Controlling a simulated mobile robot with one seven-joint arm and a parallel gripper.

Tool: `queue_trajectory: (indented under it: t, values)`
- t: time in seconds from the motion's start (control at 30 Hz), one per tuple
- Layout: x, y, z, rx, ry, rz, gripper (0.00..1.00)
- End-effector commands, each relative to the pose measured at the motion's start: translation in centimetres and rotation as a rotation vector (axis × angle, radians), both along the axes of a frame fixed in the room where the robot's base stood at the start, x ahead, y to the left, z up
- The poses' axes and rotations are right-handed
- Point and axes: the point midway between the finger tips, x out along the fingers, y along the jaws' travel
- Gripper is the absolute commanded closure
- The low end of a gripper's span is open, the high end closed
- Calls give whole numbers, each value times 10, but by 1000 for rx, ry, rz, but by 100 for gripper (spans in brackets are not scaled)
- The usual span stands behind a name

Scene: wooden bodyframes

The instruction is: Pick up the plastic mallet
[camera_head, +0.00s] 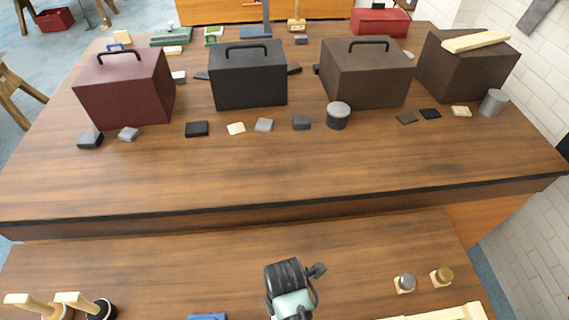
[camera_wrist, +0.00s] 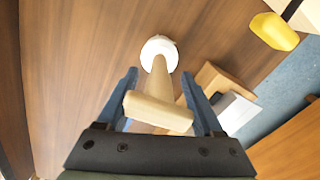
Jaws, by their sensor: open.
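The plastic mallet, with a round white head (camera_wrist: 158,52) and a pale wooden handle with a crosswise end (camera_wrist: 158,112), shows in the wrist view. Its head appears to rest on the brown wooden top, and the handle reaches toward the camera. My gripper (camera_wrist: 160,76) is open, with one blue finger on each side of the handle. I cannot tell whether either finger touches it. In the head view my wrist shows at the bottom centre; the fingers and this white head are not visible there.
In the wrist view, a wooden block (camera_wrist: 218,76) lies close to the right finger, and a yellow-ended object (camera_wrist: 274,32) lies upper right. In the head view, two wooden-handled tools (camera_head: 40,305) stand lower left. Several toolboxes (camera_head: 248,75) stand on the far table.

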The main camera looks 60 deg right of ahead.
Motion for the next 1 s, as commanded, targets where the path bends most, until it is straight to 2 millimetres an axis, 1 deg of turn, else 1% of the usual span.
queue_trajectory:
  t: [0.1,0.2,0.43,0.47,0.5,0.57,0.7,0.77,0.8,0.83,1.0]
  values:
    - [0,0,-14,2,1,0,32]
    - [0,0,-20,0,0,0,32]
    - [0,0,-21,0,-1,0,32]
    - [0,0,-21,0,-1,0,35]
    - [0,0,-21,0,-1,0,43]
    - [0,0,-20,0,-1,0,53]
    - [0,0,-20,0,-1,0,79]
    - [0,0,-20,0,-1,0,89]
    - [0,0,-20,0,-1,0,97]
    - [0,0,-20,0,-1,0,100]
    - [0,0,-20,-2,-1,0,100]
